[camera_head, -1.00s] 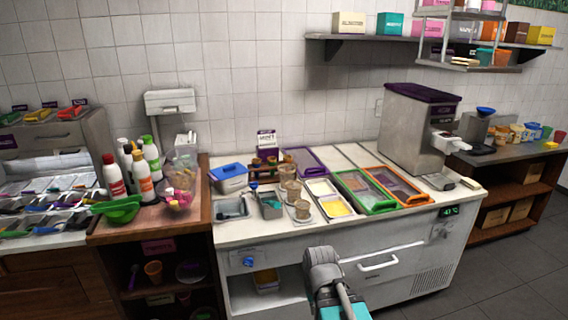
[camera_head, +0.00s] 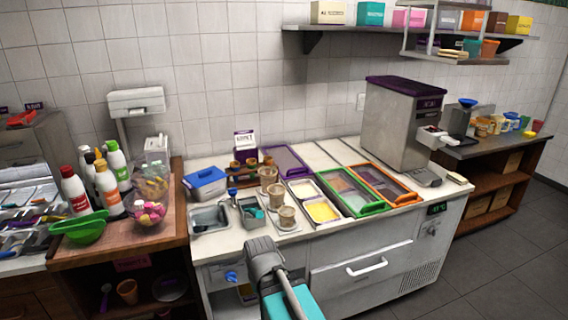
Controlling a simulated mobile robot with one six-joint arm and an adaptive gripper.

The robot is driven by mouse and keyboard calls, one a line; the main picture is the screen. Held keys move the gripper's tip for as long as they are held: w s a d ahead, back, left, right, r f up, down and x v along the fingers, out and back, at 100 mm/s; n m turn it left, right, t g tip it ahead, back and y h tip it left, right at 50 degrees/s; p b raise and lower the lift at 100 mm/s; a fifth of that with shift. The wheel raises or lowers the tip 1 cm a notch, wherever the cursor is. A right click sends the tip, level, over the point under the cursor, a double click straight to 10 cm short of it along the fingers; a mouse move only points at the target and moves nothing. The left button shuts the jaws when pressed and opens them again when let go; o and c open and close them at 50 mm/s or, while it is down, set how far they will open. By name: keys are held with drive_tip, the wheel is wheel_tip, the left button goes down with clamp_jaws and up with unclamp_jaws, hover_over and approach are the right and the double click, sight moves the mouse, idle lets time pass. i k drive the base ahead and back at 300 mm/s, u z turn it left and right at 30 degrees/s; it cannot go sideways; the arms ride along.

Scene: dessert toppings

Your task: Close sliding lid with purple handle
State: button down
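The sliding lid with the purple frame (camera_head: 288,161) lies on the counter towards the wall, behind the two open topping wells. Its dark clear panel sits inside the purple edge. My arm (camera_head: 264,262) rises from the bottom centre in front of the counter, well apart from the lid. My gripper's fingertips cannot be made out, so its opening is unclear.
Beside it lie the green-framed lid (camera_head: 353,192) and orange-framed lid (camera_head: 383,184). Paper cups (camera_head: 277,195) stand left of the open yellow well (camera_head: 322,211). The dispenser machine (camera_head: 402,120) stands behind on the right. The floor at right is clear.

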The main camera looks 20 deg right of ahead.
sight(296, 174)
drive_tip(key=z, duration=0.15)
drive_tip(key=i, duration=0.6)
drive_tip(key=z, duration=0.55)
